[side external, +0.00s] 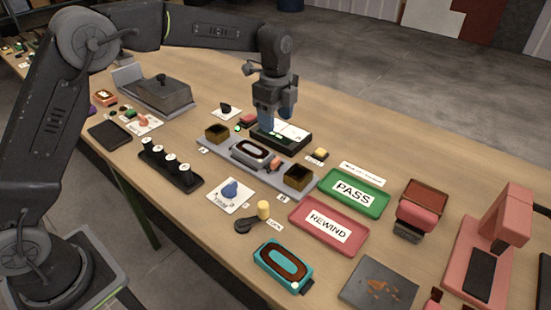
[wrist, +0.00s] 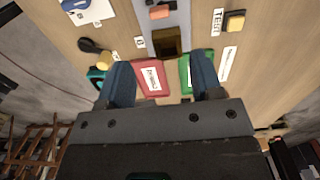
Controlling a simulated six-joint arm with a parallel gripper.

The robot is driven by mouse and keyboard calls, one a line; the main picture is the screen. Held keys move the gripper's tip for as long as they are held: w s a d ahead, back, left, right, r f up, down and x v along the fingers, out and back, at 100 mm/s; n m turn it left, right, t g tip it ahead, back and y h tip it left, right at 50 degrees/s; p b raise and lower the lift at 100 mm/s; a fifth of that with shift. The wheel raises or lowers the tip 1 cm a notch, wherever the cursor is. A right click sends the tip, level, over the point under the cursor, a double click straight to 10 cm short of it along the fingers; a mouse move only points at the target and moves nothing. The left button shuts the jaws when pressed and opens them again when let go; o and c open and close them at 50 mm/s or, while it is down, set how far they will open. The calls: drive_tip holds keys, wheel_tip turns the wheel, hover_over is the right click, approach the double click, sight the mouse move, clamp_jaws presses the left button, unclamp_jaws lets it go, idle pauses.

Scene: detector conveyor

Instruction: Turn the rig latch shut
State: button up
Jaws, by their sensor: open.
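A black lever with an upright yellow knob (side external: 263,210) lies near the front of the table, beside a small label too small to read surely; it looks like the latch. It also shows in the wrist view (wrist: 104,60), at upper left. Whether it is shut I cannot tell. My gripper (side external: 279,128) is open and empty, pointing down over a black box at the far side of the grey rig plate (side external: 296,184), well away from the lever. In the wrist view my gripper's blue fingers (wrist: 161,72) stand wide apart with nothing between them.
A blue knob (side external: 231,190) on a white card stands left of the lever. A red REWIND tray (side external: 301,240) and a green PASS tray (side external: 378,207) lie to its right. A teal device (side external: 262,262) lies in front.

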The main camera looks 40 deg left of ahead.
sight(276, 160)
wheel_tip(276, 160, down, 13)
idle(0.4)
drive_tip(key=shift+c, duration=0.4)
drive_tip(key=c, duration=0.9)
drive_tip(key=shift+o, duration=0.2)
